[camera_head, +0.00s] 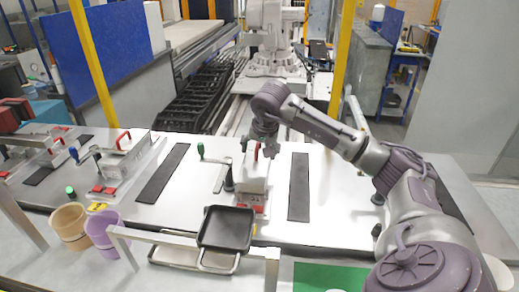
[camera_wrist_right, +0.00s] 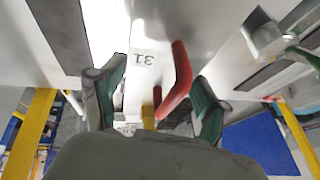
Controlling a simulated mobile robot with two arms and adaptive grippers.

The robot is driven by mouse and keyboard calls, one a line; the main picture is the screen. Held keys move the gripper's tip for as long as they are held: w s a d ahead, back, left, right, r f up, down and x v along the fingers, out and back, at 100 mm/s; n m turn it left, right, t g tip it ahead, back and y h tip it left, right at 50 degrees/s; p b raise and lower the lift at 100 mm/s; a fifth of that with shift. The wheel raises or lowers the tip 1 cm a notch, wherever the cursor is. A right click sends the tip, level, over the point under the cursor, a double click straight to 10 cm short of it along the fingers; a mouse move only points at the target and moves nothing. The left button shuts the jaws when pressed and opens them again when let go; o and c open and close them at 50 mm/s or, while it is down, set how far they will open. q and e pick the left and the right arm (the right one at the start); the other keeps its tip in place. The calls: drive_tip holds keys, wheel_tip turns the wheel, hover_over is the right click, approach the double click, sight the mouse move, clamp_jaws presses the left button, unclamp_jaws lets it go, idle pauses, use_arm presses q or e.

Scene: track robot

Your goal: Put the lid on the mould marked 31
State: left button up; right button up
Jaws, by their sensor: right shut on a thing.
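My right gripper (camera_head: 264,150) is in the middle of the head view, pointing down over the middle station on the metal bench. It is shut on a red handle, and the red handle (camera_wrist_right: 179,82) shows between its green-sided fingers in the right wrist view. A pale part with the label 31 (camera_wrist_right: 144,57), upside down, is just beyond the handle. In the head view a pale block (camera_head: 254,180) is below the gripper; I cannot tell where lid and mould meet or whether they touch. My left gripper is not in view.
A black tray (camera_head: 227,228), a purple cup (camera_head: 103,236) and a tan cup (camera_head: 70,226) are nearer. Black strips (camera_head: 299,187) flank the station. A similar station (camera_head: 115,165) is left.

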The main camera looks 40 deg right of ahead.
drive_tip(key=shift+f, duration=0.35)
idle(0.5)
drive_tip(key=o, duration=1.7)
drive_tip(key=v, duration=1.2)
drive_tip(key=shift+s+a, duration=0.1)
